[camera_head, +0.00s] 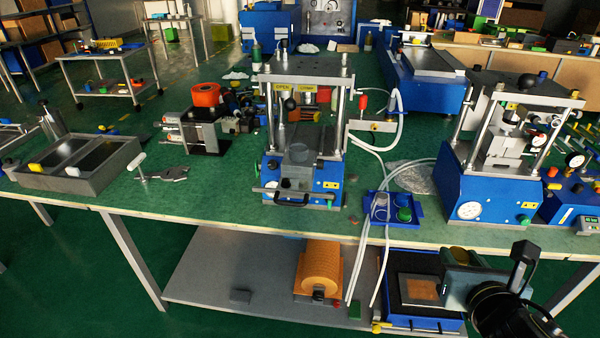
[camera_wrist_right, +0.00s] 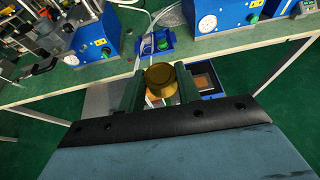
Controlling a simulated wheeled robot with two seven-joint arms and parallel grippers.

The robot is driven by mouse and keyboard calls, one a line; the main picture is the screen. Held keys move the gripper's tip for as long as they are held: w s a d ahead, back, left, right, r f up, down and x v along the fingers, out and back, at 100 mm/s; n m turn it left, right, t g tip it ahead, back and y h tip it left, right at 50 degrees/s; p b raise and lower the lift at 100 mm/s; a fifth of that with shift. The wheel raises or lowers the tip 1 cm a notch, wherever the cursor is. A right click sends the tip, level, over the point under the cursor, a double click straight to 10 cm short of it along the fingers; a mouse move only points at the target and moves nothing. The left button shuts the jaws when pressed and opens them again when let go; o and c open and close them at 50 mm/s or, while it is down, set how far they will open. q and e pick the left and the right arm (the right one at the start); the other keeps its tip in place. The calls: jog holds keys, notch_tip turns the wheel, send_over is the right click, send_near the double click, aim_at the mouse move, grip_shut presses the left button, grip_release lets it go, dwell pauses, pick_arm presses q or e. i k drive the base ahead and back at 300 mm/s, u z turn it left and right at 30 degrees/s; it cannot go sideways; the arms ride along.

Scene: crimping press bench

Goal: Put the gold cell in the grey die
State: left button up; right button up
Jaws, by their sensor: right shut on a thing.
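The gold cell (camera_wrist_right: 160,82) is a short round gold cylinder. In the right wrist view it sits between the two fingers of my right gripper (camera_wrist_right: 160,90), which is shut on it. In the head view my right gripper (camera_head: 453,273) is at the lower right, in front of the bench edge, below the tabletop; the cell cannot be made out clearly there. A grey block (camera_head: 297,184), which looks like the grey die, stands at the front of the middle blue press (camera_head: 328,185), well to the left of the gripper. My left gripper is not in view.
A small blue tray (camera_head: 376,221) with cups lies on the bench right of the middle press. White hoses run beside it. Another blue press (camera_head: 480,200) stands at right. A lower shelf (camera_head: 215,265) holds an orange roll (camera_head: 320,266).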

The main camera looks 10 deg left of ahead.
aim_at(298, 150)
jog(key=z, duration=1)
jog(key=i, duration=0.75)
jog(key=u, duration=1.95)
